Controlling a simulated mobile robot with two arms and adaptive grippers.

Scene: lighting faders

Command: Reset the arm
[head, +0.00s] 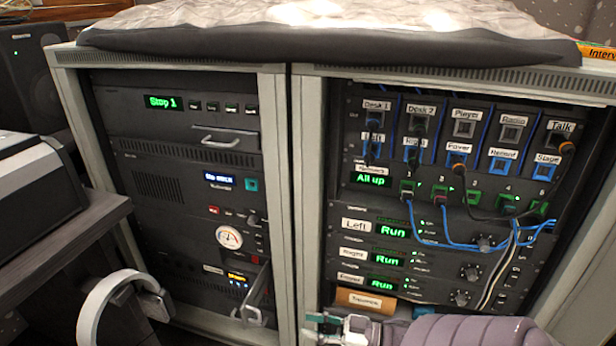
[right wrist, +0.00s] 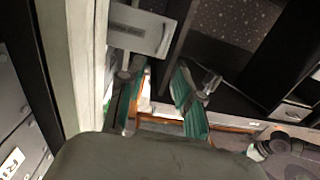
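My right gripper (head: 325,322) is at the bottom middle of the head view, in front of the lower edge of the right rack (head: 309,200). Its purple-grey arm comes in from the lower right. In the right wrist view its two green-padded fingers (right wrist: 158,95) stand apart, with nothing seen held between them. A grey flat piece (right wrist: 140,30) shows just beyond the left finger; I cannot tell whether they touch. My left gripper does not show in either view.
The left rack (head: 277,200) has a drawer pulled out low down with a handle (head: 251,312). Blue cables (head: 430,243) loop across the right rack. A pale curved band (head: 95,305) stands at lower left, beside a dark desk (head: 70,235). A speaker (head: 30,75) is behind.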

